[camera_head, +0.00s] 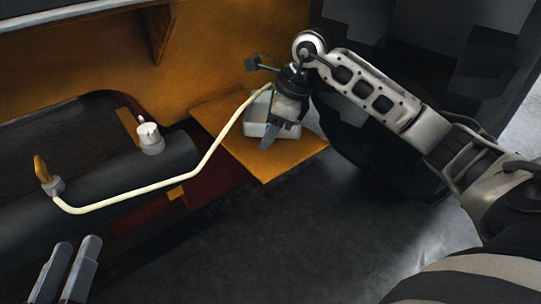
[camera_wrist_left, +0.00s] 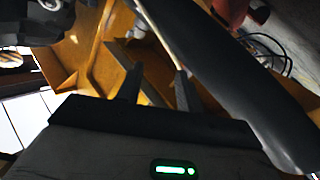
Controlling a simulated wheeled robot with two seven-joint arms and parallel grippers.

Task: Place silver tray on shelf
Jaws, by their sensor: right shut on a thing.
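The silver tray (camera_head: 256,129), a small light-grey box shape, is at the orange shelf plate (camera_head: 268,169) in the head view. It appears level and over the plate; I cannot tell whether it rests fully on it. My right gripper (camera_head: 272,133) comes down from above and is shut on the tray's near side, hiding part of it. My left gripper (camera_head: 77,242) is at the bottom left of the head view, far from the tray. Its two fingers also show in the left wrist view (camera_wrist_left: 158,78), apart with nothing between them.
A cream bent rod (camera_head: 150,198) runs from a grey fitting (camera_head: 53,186) up to the shelf area. A white knob (camera_head: 149,138) stands on a dark cylinder (camera_head: 115,171). An orange wall (camera_head: 220,50) rises behind. The dark floor (camera_head: 270,240) in front is clear.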

